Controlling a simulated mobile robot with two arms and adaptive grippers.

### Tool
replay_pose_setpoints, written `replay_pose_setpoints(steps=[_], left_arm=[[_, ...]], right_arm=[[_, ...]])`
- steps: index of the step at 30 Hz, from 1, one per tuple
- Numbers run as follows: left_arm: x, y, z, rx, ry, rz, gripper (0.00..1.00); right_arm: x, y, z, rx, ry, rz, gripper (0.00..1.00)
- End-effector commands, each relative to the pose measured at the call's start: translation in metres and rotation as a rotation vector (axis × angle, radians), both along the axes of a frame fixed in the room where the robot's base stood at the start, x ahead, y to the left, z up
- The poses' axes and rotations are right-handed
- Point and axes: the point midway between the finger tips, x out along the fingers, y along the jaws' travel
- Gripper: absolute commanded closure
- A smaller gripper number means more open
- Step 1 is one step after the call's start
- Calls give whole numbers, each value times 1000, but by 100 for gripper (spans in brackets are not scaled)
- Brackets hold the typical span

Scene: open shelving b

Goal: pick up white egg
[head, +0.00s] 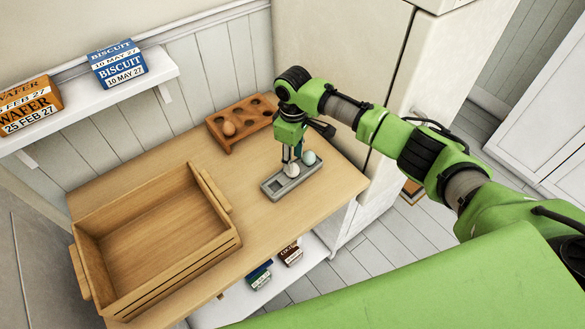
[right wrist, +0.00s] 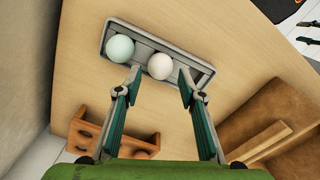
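The white egg (head: 291,170) lies in a small grey tray (head: 272,187) on the wooden counter. A pale blue egg (head: 309,158) lies beside it in the same tray. My right gripper (head: 291,158) points down at the white egg from above. In the right wrist view the gripper (right wrist: 159,78) is open, with one finger toward each side of the white egg (right wrist: 160,66). The egg shows just beyond the fingertips, and I see no clear grip on it. The blue egg (right wrist: 120,48) is left of the fingers there. My left gripper is not in view.
A large empty wooden crate (head: 232,239) fills the counter's left. Biscuit (head: 118,63) and wafer (head: 30,105) boxes sit on the wall shelf. A tall cream cabinet (head: 340,45) stands behind my right arm.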

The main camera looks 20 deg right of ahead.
Motion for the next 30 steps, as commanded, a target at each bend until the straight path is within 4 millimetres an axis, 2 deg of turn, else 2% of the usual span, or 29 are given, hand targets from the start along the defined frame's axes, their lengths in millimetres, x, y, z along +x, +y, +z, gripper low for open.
replay_pose_setpoints(steps=[5,7,11,18,19,21,30], left_arm=[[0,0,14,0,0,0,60],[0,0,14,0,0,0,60],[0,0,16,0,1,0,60],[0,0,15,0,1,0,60],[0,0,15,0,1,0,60],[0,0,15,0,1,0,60],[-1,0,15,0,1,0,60]], right_arm=[[0,2,-22,-2,5,-1,64],[0,2,-34,-2,5,-1,64],[1,2,-44,0,1,-1,64],[1,2,-47,0,1,0,64],[1,2,-47,0,1,0,66],[1,2,-47,0,1,0,80],[1,2,-46,0,1,0,80]])
